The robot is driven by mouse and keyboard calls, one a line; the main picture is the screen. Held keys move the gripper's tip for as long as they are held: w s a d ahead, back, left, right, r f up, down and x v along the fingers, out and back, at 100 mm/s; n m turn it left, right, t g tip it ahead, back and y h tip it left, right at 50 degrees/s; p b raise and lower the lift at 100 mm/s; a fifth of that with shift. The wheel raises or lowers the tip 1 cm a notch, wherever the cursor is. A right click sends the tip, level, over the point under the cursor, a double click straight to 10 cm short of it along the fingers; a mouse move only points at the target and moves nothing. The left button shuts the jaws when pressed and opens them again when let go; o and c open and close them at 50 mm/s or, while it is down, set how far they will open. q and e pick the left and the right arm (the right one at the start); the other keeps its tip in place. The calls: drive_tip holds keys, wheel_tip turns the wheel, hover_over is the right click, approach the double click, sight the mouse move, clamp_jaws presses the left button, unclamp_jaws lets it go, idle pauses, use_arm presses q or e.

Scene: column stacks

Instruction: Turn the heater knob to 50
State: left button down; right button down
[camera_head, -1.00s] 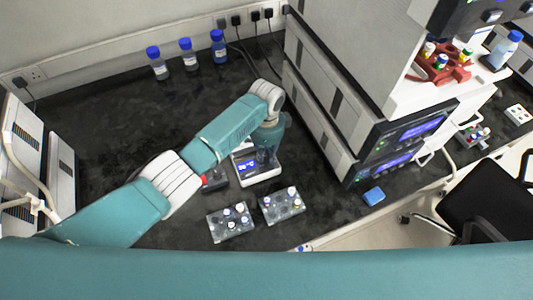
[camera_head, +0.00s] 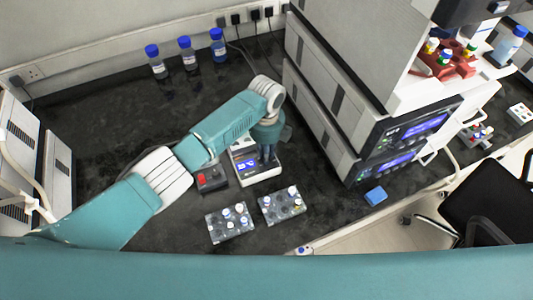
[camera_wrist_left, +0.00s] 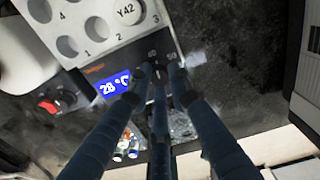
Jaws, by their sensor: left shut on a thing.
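The heater is a white block with a dark front panel (camera_head: 259,175) and a lit blue display (camera_wrist_left: 112,86) reading 28 °C in the left wrist view. Its top has numbered round wells (camera_wrist_left: 98,28). My left gripper (camera_head: 268,157) reaches down over the heater's front panel. In the left wrist view its fingers (camera_wrist_left: 158,76) are closed together around the knob, right of the display. The fingers hide most of the knob, so its pointer setting cannot be read. Small pale scale numbers show just above the fingertips. My right gripper is out of view.
A dark box with a red knob (camera_head: 203,180) stands just left of the heater. Two vial racks (camera_head: 230,223) (camera_head: 281,206) lie in front. Stacked instruments (camera_head: 335,105) stand close on the right. Blue-capped bottles (camera_head: 187,53) stand at the back. The bench's left middle is clear.

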use_arm(q)
drive_tip(key=m+b, duration=0.2)
drive_tip(key=m, duration=0.3)
drive_tip(key=shift+m, duration=0.3)
drive_tip(key=shift+m+b, duration=0.85)
drive_tip(key=shift+m, duration=1.45)
drive_tip(key=c, duration=1.6)
unclamp_jaws()
drive_tip(key=shift+r, duration=0.1)
wheel_tip(320, 180, up, 12)
drive_tip(key=shift+f, duration=0.1)
